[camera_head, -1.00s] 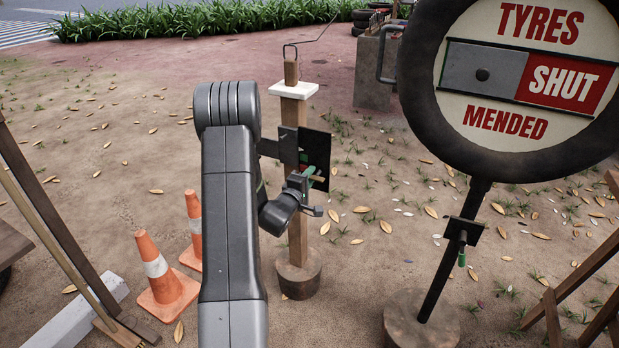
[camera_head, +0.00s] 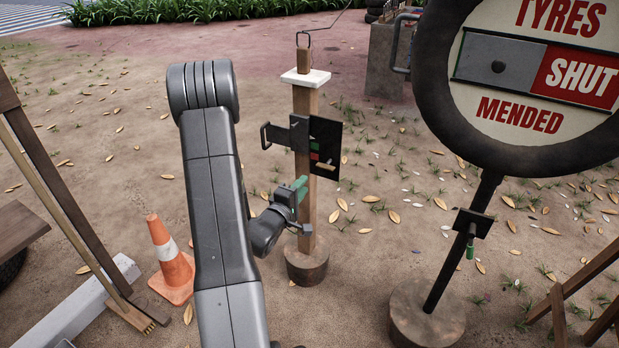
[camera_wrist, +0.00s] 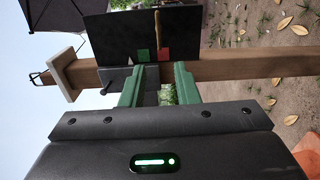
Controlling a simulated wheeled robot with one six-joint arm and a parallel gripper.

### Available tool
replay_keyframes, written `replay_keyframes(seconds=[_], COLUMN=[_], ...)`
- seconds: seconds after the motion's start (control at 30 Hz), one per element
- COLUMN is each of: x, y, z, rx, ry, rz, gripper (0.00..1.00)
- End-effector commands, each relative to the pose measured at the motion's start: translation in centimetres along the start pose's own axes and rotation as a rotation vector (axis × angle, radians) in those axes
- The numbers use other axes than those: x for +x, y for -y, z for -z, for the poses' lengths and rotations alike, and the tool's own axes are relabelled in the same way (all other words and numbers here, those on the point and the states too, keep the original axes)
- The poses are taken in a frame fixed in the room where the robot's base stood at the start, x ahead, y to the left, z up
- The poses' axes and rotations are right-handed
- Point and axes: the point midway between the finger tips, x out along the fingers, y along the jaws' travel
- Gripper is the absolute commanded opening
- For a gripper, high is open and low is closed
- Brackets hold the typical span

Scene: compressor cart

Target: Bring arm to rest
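My gripper (camera_head: 296,190) is in front of the wooden post, below and left of the black switch box (camera_head: 324,148) in the head view. In the wrist view my gripper (camera_wrist: 158,84) shows two green fingers with a clear gap between them and nothing held. The post (camera_wrist: 225,66) runs sideways across that view, beyond the fingertips. The black box (camera_wrist: 186,30) has a green mark, a red mark and a thin wooden lever. My grey arm is raised and bent in the head view.
A round tyre sign (camera_head: 522,85) reading SHUT stands at right on a dark pole. An orange cone (camera_head: 171,262) is left of my arm. Wooden beams (camera_head: 62,215) stand at far left, and a metal block (camera_head: 388,60) is behind. Leaf-strewn ground lies between.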

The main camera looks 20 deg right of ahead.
Motion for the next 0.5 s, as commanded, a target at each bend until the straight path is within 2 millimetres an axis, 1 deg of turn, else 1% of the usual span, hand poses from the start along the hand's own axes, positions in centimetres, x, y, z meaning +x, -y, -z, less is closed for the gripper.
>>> replay_keyframes(seconds=[0.03,0.17,0.5], x=[-0.61,-1.44,-1.55], y=[0.01,-0.01,0.00], z=[0.06,0.00,-0.03], rx=[0.000,0.000,0.000], ry=[-0.001,0.000,0.001], rz=[0.002,0.000,0.000], gripper=[0.28,0.28,0.28])
